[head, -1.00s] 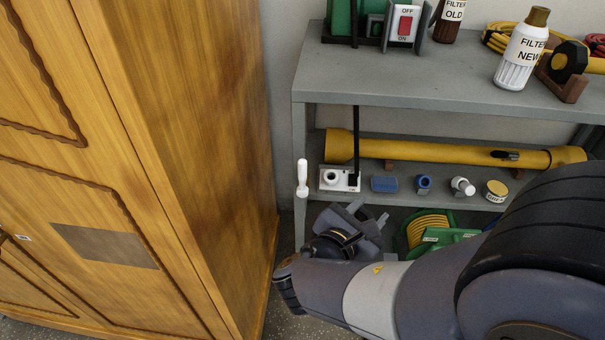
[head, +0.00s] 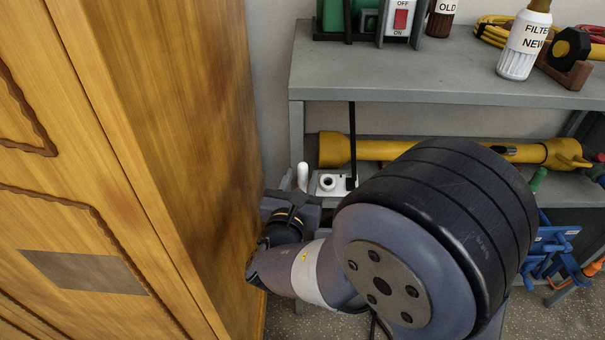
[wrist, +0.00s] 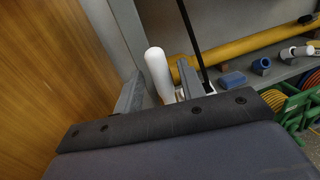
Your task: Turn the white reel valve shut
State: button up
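The white valve handle (head: 302,176) stands upright by the left front post of the grey shelf. Its lower part is hidden behind my gripper (head: 290,206) in the head view. In the wrist view the white handle (wrist: 157,70) shows between the two grey fingers of my gripper (wrist: 159,80). The fingers are apart, one on each side of the handle, with a gap visible on both sides. I cannot tell how deep the handle sits between them. The valve body is hidden.
The wooden cabinet (head: 190,150) stands close on the left. The grey shelf (head: 400,75) overhangs above. A white boxed item (head: 328,184) and a yellow tube (head: 370,150) lie on the lower shelf. A green hose reel (wrist: 290,105) shows at the right.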

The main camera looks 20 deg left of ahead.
jog(key=shift+w, duration=1.15)
jog(key=shift+c, duration=0.6)
grip_shut()
